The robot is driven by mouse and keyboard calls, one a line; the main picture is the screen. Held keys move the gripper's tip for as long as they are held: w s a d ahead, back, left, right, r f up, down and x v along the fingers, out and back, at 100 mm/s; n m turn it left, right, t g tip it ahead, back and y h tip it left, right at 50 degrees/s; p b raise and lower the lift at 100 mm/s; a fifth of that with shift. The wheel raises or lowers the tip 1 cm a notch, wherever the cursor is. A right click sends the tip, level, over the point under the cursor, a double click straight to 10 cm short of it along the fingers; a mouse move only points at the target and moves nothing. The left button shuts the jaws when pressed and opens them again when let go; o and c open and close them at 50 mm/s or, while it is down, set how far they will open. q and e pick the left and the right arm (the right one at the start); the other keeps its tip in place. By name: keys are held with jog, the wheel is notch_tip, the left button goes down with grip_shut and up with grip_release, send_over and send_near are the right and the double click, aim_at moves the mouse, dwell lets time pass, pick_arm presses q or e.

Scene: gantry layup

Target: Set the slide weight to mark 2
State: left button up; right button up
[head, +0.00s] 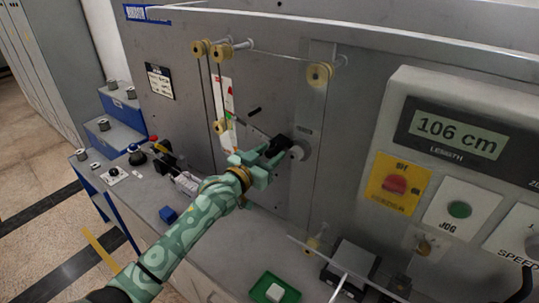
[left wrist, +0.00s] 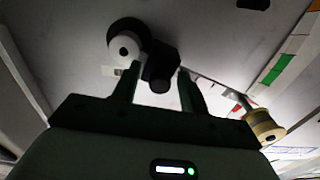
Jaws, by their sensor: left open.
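The black slide weight (head: 276,147) sits on the thin arm near its round grey pivot (head: 298,151) on the machine panel. In the left wrist view the weight (left wrist: 160,62) is a dark block with a round knob, beside the pale pivot hub (left wrist: 124,47). My left gripper (head: 264,160) is open at the weight. In the wrist view its two fingers (left wrist: 158,76) stand on either side of the block and knob; I cannot tell whether they touch. The arm runs to a brass roller (head: 219,127). I can read no mark numbers. My right gripper is not in view.
Brass guide rollers (head: 319,73) with taut line stick out above. A strip with green and red bands (head: 226,105) is behind the arm's roller end. A control box (head: 462,150) reading 106 cm stands at right. A green tray (head: 274,290) and blue block (head: 168,214) lie on the bench below.

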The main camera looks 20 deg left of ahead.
pick_arm(q)
jog(key=shift+w, duration=0.15)
grip_shut()
jog(key=shift+w+a+r, duration=0.2)
jog(key=shift+w+a, duration=0.05)
jog(key=shift+a, duration=0.45)
jog(key=shift+w+a+r, duration=0.2)
jog(key=shift+w+a, duration=0.05)
jog(key=shift+a, duration=0.4)
grip_release()
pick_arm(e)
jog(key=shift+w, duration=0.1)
pick_arm(q)
jog(key=v, duration=1.6)
jog(key=shift+s+p, duration=0.2)
jog(key=shift+p, duration=0.15)
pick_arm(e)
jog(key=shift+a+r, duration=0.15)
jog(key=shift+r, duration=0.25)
